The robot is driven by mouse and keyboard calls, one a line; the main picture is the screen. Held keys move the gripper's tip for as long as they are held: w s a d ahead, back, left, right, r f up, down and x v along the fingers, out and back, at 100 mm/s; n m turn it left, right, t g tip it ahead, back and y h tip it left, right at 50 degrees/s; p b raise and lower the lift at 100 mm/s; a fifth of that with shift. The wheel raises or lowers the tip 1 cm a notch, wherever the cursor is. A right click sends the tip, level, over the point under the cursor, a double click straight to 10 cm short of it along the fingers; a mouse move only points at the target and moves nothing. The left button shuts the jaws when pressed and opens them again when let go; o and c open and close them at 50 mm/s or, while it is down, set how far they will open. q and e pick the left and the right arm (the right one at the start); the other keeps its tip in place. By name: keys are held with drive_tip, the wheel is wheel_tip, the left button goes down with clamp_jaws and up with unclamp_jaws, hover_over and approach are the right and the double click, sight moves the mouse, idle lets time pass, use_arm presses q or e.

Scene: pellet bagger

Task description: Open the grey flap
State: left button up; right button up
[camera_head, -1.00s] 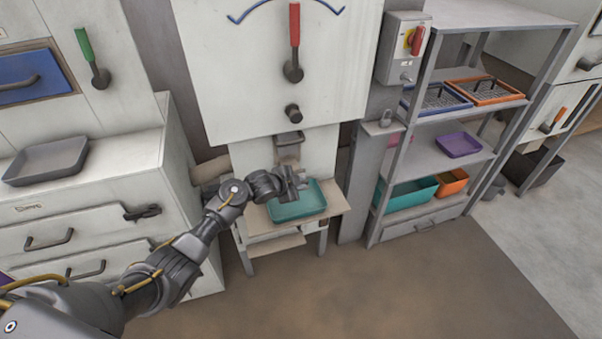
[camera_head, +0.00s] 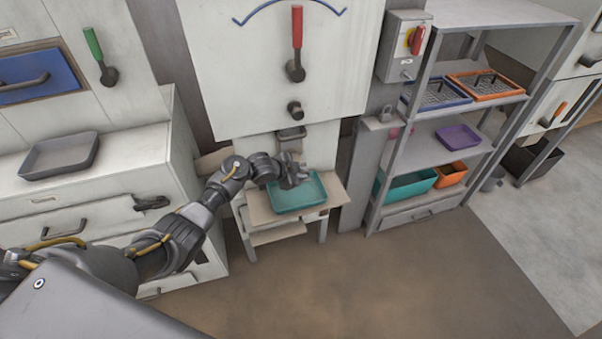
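A small grey part that looks like the grey flap (camera_head: 290,134) is at the chute under the white machine's front panel, above a teal tray (camera_head: 312,194). It appears to hang down in place; its hinge is too small to make out. My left gripper (camera_head: 298,176) is just below this grey part and over the back left of the teal tray, apart from the flap in the picture. Its fingers are small and dark, so their gap cannot be made out. I see nothing held in it. My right gripper is not in view.
The teal tray rests on a small wooden stand (camera_head: 259,208). A red-handled lever (camera_head: 297,30) and a black knob (camera_head: 295,109) are on the panel above. A shelf rack (camera_head: 430,155) with coloured trays stands right. A drawer cabinet (camera_head: 100,175) is left. The floor in front is clear.

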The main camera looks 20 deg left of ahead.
use_arm(q)
drive_tip(key=o, duration=0.4)
drive_tip(key=shift+s+a+r, duration=0.15)
drive_tip(key=v, duration=1)
drive_tip(key=shift+s, duration=0.15)
drive_tip(key=shift+a, duration=0.1)
